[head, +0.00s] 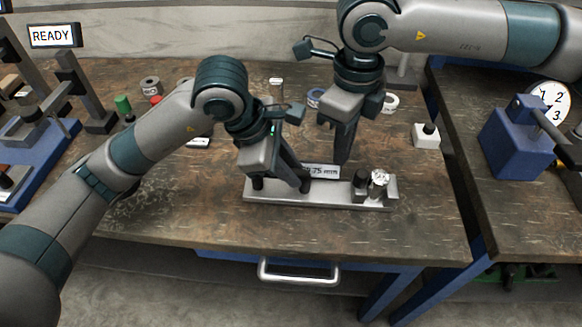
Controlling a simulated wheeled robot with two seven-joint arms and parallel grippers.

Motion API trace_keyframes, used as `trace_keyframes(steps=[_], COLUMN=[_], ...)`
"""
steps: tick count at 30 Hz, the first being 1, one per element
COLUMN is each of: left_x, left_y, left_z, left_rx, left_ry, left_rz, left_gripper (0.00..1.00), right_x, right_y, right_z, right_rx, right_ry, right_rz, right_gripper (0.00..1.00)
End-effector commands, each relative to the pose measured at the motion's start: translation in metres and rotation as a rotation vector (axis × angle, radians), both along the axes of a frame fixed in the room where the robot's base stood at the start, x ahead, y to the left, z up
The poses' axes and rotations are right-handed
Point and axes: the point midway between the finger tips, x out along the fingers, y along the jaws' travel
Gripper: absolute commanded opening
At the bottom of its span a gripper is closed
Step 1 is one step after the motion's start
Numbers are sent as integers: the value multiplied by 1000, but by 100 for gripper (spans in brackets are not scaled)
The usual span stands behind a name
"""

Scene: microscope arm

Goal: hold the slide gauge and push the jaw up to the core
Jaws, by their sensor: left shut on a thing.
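The slide gauge (320,198) is a long light-metal bar lying near the front of the wooden bench. A small display reading in mm (324,171) stands behind its middle. Near its right end are a dark block, which looks like the jaw (361,181), and a speckled pale core (380,179). Whether those two touch is unclear. My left gripper (281,184) is shut on the left part of the gauge; its fingers partly hide it. My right gripper (342,158) points down behind the gauge, left of the jaw; its finger gap cannot be made out.
A white block with a dark knob (427,136) stands to the right. A blue device with a dial (515,135) is on the right-hand bench. Rings, including a white one (390,102), lie behind. A READY sign (54,36) is at upper left. The bench in front of the gauge is clear.

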Motion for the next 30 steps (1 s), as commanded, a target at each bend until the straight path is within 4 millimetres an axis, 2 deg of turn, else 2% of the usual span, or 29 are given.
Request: trace_keyframes(steps=[2, 3, 6, 20, 26, 30], left_x=[0, 0, 0, -1, -4, -8], left_y=[-1, -1, -1, 2, 11, 20], left_z=[1, 1, 1, 7, 27, 49], left_rx=[-3, -3, -3, -1, 0, -1], left_ry=[-3, -3, -2, -1, -5, -6], left_rz=[-2, -2, -1, -1, 0, 0], left_gripper=[0, 21, 40, 40, 40, 40], right_x=[0, 0, 0, 0, 0, 0], right_y=[0, 0, 0, 0, 0, 0], right_z=[0, 0, 0, 0, 0, 0], right_rx=[0, 0, 0, 0, 0, 0], right_ry=[0, 0, 0, 0, 0, 0], right_rz=[0, 0, 0, 0, 0, 0], right_gripper=[0, 0, 0, 0, 0, 0])
